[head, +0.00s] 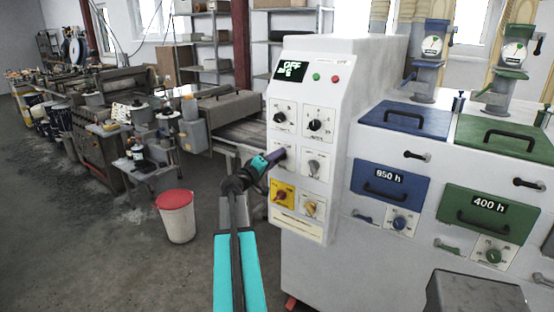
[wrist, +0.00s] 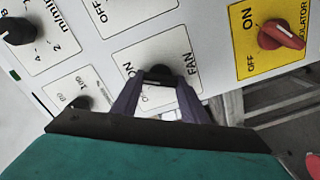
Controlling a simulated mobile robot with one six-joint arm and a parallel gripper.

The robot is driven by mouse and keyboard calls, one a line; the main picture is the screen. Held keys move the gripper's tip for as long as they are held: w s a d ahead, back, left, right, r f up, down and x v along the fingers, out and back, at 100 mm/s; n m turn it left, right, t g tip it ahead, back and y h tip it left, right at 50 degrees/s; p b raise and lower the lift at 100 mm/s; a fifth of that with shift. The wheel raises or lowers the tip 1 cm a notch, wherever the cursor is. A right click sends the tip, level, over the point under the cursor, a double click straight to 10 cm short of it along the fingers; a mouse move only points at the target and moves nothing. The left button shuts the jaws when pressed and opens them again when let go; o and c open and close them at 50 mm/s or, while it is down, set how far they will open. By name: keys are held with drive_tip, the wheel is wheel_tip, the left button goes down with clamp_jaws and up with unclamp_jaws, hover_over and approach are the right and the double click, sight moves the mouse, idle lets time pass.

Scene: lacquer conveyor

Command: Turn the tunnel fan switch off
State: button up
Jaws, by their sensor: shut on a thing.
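The white control cabinet (head: 340,90) carries a panel of several rotary knobs. In the wrist view, the fan switch plate (wrist: 125,66) reads "ON" and "FAN", and its second position label is partly covered. Its black knob (wrist: 158,73) sits between the two purple fingers of my gripper (wrist: 158,88), which is shut on it. Which way the knob points is hard to tell. In the head view, my gripper (head: 278,155) reaches the panel's middle row at the left and hides most of that knob.
A red isolator knob (wrist: 282,34) on a yellow plate is close by; it also shows in the head view (head: 282,196). Other knobs (head: 314,125) surround the switch. The cabinet display (head: 291,70) reads "OFF". A red-lidded bin (head: 177,216) stands on open floor at left.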

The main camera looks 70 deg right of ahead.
drive_tip(key=shift+a+f+n+b, duration=0.15)
drive_tip(key=shift+a+n+b, duration=0.05)
drive_tip(key=shift+n+b, duration=0.2)
drive_tip(key=shift+f+n+b, duration=0.15)
drive_tip(key=shift+n+b, duration=0.2)
drive_tip(key=shift+n, duration=2.4)
drive_tip(key=shift+f+n+b, duration=0.15)
drive_tip(key=shift+n+b, duration=0.15)
drive_tip(key=shift+n, duration=2.45)
drive_tip(key=shift+a, duration=0.1)
drive_tip(key=o, duration=1.1)
drive_tip(key=shift+c, duration=0.2)
drive_tip(key=shift+r, duration=0.1)
drive_tip(key=shift+w, duration=0.1)
